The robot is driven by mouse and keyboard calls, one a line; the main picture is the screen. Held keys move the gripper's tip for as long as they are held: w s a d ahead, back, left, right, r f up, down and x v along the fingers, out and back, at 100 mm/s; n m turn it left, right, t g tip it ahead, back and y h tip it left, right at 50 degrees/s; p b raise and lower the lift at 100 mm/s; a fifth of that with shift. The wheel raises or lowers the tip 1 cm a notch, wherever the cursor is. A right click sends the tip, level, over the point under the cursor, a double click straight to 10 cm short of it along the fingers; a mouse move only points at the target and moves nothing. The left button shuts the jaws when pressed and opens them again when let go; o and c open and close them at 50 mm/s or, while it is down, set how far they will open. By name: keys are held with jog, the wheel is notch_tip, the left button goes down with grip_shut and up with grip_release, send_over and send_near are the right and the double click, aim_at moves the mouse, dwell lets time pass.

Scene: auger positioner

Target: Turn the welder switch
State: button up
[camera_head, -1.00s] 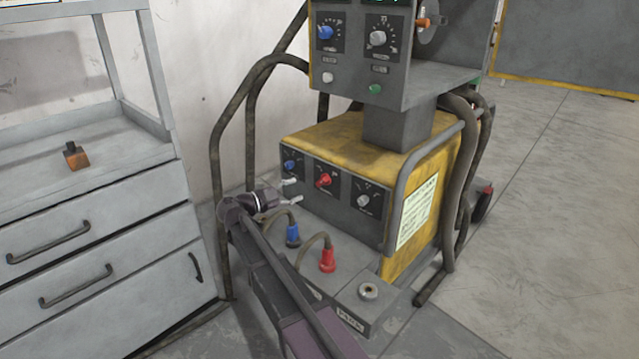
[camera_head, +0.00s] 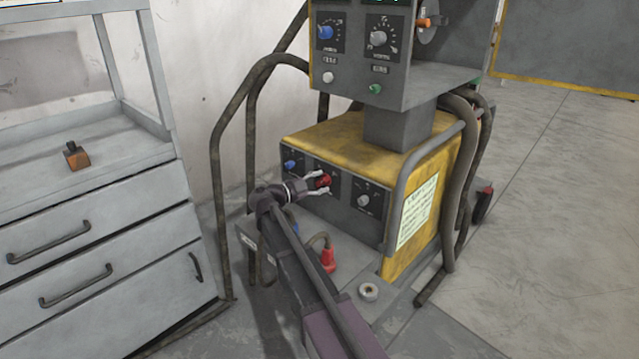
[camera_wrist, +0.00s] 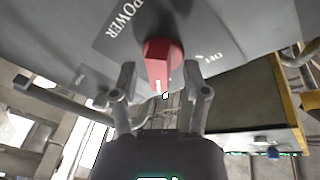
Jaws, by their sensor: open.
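The welder (camera_head: 345,135) is a yellow and grey machine with a row of knobs on its lower front panel. Its red switch (camera_head: 323,179) is the middle knob, and the wrist view shows it large (camera_wrist: 162,62) beside a "POWER" label. My gripper (camera_head: 322,184) is at the panel, open, with one finger on either side of the red switch in the head view. In the wrist view the fingers (camera_wrist: 162,88) stand apart on the two sides of the switch's lower end. I cannot tell whether they touch it.
A blue knob (camera_head: 290,165) and a grey knob (camera_head: 363,200) flank the switch. A red plug (camera_head: 328,260) with a cable stands below on the base. A grey drawer cabinet (camera_head: 95,240) is at the left. Open floor (camera_head: 550,220) lies to the right.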

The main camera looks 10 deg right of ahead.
jog(key=shift+c, duration=0.2)
grip_shut()
jog(key=shift+n, duration=0.4)
jog(key=n+t+h+b, duration=0.1)
jog(key=n+b, duration=0.1)
jog(key=n, duration=0.2)
jog(key=shift+f, duration=0.15)
jog(key=n+t+b, duration=0.1)
jog(key=n, duration=0.2)
jog(key=n+b, duration=0.1)
jog(key=n, duration=0.2)
jog(key=shift+n+t, duration=0.4)
jog(key=shift+w+h, duration=0.1)
jog(key=shift+h, duration=0.2)
